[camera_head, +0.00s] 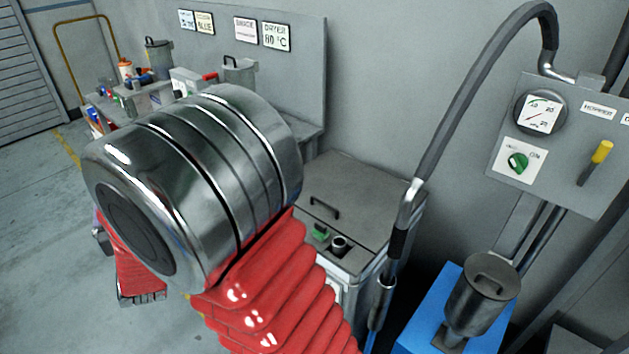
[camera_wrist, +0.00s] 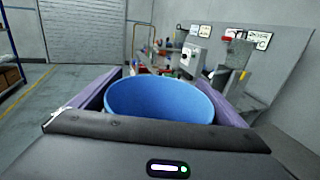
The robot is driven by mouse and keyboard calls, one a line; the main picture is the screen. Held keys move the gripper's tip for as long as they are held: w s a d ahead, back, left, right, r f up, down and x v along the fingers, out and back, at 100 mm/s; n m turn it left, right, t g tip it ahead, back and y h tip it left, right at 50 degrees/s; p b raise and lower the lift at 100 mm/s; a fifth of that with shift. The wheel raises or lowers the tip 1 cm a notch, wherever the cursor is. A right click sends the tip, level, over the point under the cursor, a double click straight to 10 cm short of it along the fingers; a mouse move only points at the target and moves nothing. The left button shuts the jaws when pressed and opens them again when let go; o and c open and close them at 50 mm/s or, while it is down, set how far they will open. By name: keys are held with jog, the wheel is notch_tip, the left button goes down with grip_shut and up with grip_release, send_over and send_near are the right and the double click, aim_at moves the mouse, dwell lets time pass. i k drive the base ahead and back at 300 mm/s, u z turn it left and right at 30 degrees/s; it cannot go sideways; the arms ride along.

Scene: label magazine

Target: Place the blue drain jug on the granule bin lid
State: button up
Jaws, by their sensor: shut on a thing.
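The blue drain jug (camera_wrist: 160,103) is held between the purple fingers of my gripper (camera_wrist: 166,92) in the wrist view. Its round open rim faces the camera, and its lower part is hidden by my gripper body. In the head view my own arm covers the jug and nearly all of the gripper. A flat grey lid with a dark bar handle, apparently the granule bin lid (camera_head: 370,191), shows right of my arm in the head view. Its visible top is bare, apart from the handle. The jug is not seen over this lid in either view.
A green switch (camera_head: 320,233) and a short pipe stub (camera_head: 339,244) sit at the bin's front. A hose (camera_head: 447,130) hangs right of it. A blue stand (camera_head: 425,320) carries a metal canister (camera_head: 482,292). A bench with cans and small items (camera_head: 150,97) stands behind.

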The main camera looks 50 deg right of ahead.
aim_at(355, 191)
jog(key=i, duration=1)
jog(key=z, duration=0.25)
